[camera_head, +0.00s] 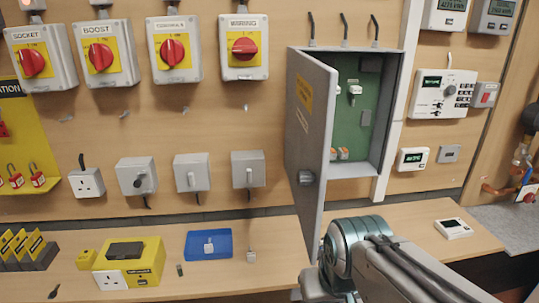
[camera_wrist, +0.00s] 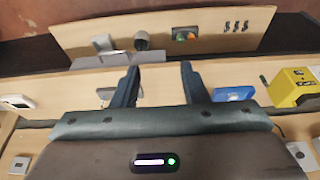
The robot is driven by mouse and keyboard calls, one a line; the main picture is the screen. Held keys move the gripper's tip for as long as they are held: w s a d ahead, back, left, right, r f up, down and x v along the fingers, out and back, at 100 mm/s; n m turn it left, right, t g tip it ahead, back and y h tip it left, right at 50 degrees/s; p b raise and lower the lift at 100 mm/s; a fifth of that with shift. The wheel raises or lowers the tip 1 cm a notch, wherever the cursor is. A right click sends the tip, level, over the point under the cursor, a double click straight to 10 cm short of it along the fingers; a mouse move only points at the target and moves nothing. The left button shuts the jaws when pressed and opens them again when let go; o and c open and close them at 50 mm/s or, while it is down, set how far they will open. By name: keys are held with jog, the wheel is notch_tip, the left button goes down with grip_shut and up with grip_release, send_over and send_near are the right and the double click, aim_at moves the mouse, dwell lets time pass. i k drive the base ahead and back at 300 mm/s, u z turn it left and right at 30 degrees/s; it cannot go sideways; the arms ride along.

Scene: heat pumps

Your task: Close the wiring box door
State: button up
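The grey wiring box (camera_head: 386,120) is mounted on the wooden wall board, right of centre in the head view. Its door (camera_head: 310,150) is hinged on the box's left side and stands wide open, swung outward. The green inside of the box, with small components, is exposed. My arm is below the box in the head view; its fingers are hidden there. In the wrist view my gripper (camera_wrist: 159,68) has its two dark fingers apart with nothing between them. I cannot make out the door in the wrist view.
A wooden bench (camera_head: 225,281) runs below the board. It bears a yellow box (camera_head: 150,258), a blue tray (camera_head: 194,245) and a white device (camera_head: 453,228).

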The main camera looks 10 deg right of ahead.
aim_at(315, 83)
jog(key=k, duration=1.15)
jog(key=u, duration=0.3)
jog(key=i, duration=0.75)
jog(key=z, duration=0.3)
